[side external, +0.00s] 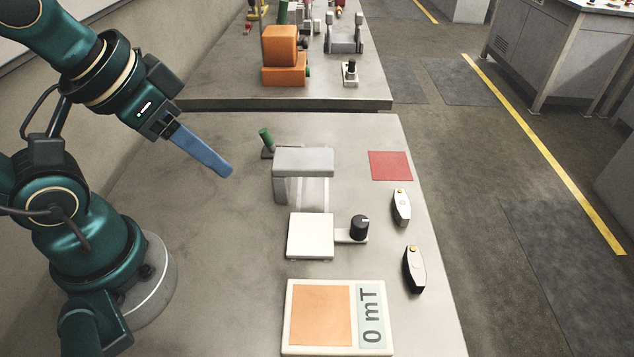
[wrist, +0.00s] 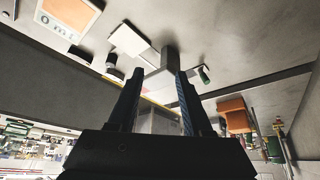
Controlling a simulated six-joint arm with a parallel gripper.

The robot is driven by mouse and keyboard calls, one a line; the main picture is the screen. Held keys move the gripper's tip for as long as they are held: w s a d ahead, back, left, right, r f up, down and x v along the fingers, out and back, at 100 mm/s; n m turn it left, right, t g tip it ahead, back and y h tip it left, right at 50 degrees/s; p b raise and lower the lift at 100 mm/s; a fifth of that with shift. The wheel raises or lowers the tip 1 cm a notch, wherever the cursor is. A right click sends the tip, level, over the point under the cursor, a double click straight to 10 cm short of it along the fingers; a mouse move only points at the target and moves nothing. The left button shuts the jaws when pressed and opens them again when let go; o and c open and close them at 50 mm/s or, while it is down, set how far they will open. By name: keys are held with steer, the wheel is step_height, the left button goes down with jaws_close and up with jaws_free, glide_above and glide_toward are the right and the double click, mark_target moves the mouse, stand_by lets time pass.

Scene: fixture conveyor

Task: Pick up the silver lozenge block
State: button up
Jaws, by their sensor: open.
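Two lozenge-shaped blocks lie near the right edge of the table in the side view. The farther one (side external: 402,207) has a pale silvery top with a small yellow spot. The nearer one (side external: 415,268) has a pale top, a yellow spot and a black side. Both look alike in shape, and I cannot tell which is the silver one. My gripper (side external: 228,171) is open and empty, raised over the left part of the table, well to the left of both blocks. Its two blue fingers overlap in the side view; they show apart in the wrist view (wrist: 157,75).
A grey bridge-shaped fixture (side external: 303,162) stands between my gripper and the blocks. A white plate (side external: 310,236) with a black knob (side external: 359,227) and a 0 mT display unit (side external: 289,321) stand nearer. A red square (side external: 390,166) lies behind the blocks. A green-handled lever (side external: 265,138) stands behind the fixture.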

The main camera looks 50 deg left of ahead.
steer(key=shift+o, duration=1.4)
